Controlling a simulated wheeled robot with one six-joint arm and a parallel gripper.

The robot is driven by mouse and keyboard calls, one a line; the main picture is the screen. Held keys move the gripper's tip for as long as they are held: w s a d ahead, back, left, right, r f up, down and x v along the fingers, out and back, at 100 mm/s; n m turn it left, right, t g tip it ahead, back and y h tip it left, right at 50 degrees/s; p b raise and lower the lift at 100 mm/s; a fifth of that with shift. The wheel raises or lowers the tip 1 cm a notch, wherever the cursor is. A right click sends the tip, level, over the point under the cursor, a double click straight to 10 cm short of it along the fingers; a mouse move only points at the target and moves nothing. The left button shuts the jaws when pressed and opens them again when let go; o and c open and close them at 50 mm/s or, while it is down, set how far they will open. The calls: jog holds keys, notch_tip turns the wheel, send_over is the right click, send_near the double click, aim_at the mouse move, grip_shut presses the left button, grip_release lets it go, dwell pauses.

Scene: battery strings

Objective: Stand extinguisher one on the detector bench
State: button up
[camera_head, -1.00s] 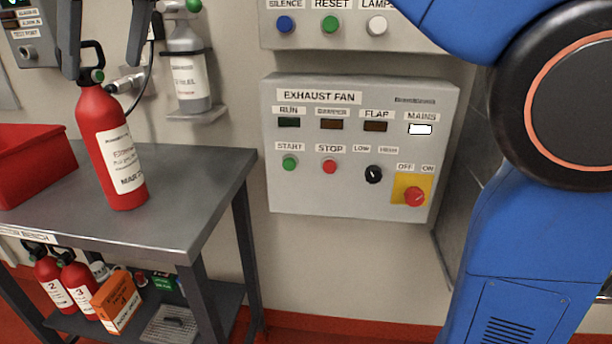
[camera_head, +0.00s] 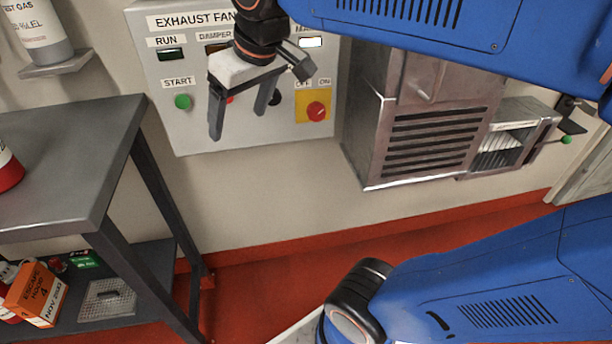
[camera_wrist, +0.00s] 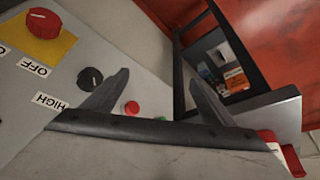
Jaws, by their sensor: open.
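In the head view a red extinguisher (camera_head: 9,168) stands on the grey bench (camera_head: 75,190) at the left edge; only its lower part shows, so its number cannot be read. My gripper (camera_head: 238,122) is open and empty in front of the exhaust fan panel, to the right of the bench and apart from it. In the wrist view my gripper's fingers (camera_wrist: 158,95) are spread with nothing between them. The bench (camera_wrist: 262,112) lies at the right there, with a red thing at its edge, too cut off to identify surely.
The exhaust fan panel (camera_head: 205,135) is close behind my gripper. An orange escape hood box (camera_head: 36,294) and a grey mat (camera_head: 105,300) are on the lower shelf. A louvred metal cabinet (camera_head: 420,140) is on the wall. Red floor right of the bench is clear.

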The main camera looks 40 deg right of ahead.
jog(key=s+d+f+m, duration=0.1)
jog(key=s+d+f, duration=0.3)
jog(key=f, duration=0.3)
jog(key=s+d+f+m+h, duration=0.1)
jog(key=s+d+f+m, duration=0.1)
jog(key=s+d+f, duration=0.2)
notch_tip(320, 180, down, 4)
jog(key=shift+s+d+f, duration=0.2)
jog(key=shift+s+f, duration=0.05)
jog(key=shift+s, duration=1)
